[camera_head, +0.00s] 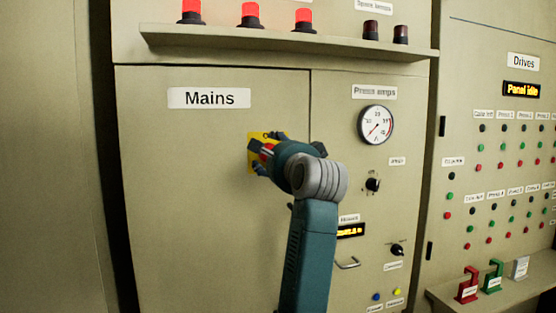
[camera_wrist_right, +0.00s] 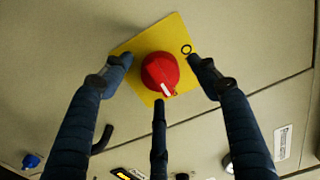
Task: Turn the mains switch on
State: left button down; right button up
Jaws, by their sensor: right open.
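The mains switch is a red rotary knob (camera_wrist_right: 160,72) with a white pointer mark, on a yellow plate (camera_wrist_right: 181,40) with a black ring symbol. In the head view the yellow plate (camera_head: 252,158) is on the cabinet door under the "Mains" label (camera_head: 209,98), and my gripper covers much of it. My right gripper (camera_head: 266,156) is at the switch. In the wrist view its fingers (camera_wrist_right: 160,75) are spread around the knob, one on each side and one below it. I cannot tell whether any finger touches it. My left gripper is not in view.
A shelf (camera_head: 290,42) above the door carries lit red lamps (camera_head: 249,15) and dark ones. Right of the door are a gauge (camera_head: 377,125), a black knob (camera_head: 373,184) and a handle (camera_head: 348,264). The "Drives" panel (camera_head: 500,150) reads "Panel idle". Padlock-like tags (camera_head: 468,285) stand on a lower right ledge.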

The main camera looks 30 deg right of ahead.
jog(key=v, duration=1.1)
jog(key=shift+s, duration=0.15)
jog(key=shift+f, duration=0.15)
